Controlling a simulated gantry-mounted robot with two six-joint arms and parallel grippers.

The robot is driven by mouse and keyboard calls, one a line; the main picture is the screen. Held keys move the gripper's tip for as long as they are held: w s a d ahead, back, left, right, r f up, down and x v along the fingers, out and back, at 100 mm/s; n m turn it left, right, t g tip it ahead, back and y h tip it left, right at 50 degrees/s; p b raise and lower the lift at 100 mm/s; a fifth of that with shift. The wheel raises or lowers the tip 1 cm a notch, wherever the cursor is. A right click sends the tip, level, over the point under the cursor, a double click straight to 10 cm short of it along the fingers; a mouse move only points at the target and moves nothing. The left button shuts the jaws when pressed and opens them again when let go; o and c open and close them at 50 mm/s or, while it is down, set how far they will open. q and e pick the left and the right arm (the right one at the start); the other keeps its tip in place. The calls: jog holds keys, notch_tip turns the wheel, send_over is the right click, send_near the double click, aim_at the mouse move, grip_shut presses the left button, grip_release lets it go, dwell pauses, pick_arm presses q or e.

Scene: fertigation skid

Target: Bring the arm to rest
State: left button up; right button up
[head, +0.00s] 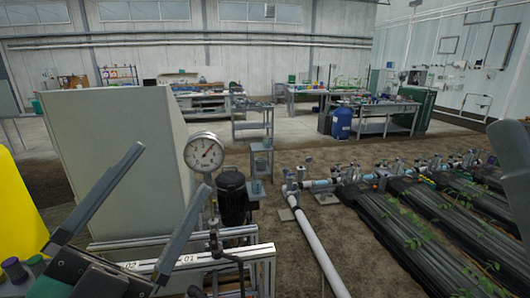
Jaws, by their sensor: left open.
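My left gripper (172,169) reaches up from the lower left in the head view. Its two long grey fingers are spread wide apart, and nothing is between them. In the picture the fingers overlap the large pale cabinet (105,125) and the aluminium frame below it. I cannot tell how far they are from these.
A pressure gauge (204,152) and a dark motor (233,195) stand just right of the left fingers. A yellow tank (17,215) is at the left edge. A white pipe (318,250) and black planted rows (430,235) lie to the right. Benches stand behind.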

pick_arm(q)
jog(key=s+a+r+n+t+y, duration=0.5)
jog(key=s+a+r+n+y, duration=0.25)
jog(key=n, duration=0.55)
notch_tip(320, 180, up, 38)
jog(key=n+p, duration=0.1)
jog(key=p, duration=3.7)
notch_tip(320, 180, down, 61)
jog(key=b, duration=6.1)
jog(key=shift+s+d, duration=0.2)
jog(key=shift+d, duration=0.2)
jog(key=shift+f, duration=0.1)
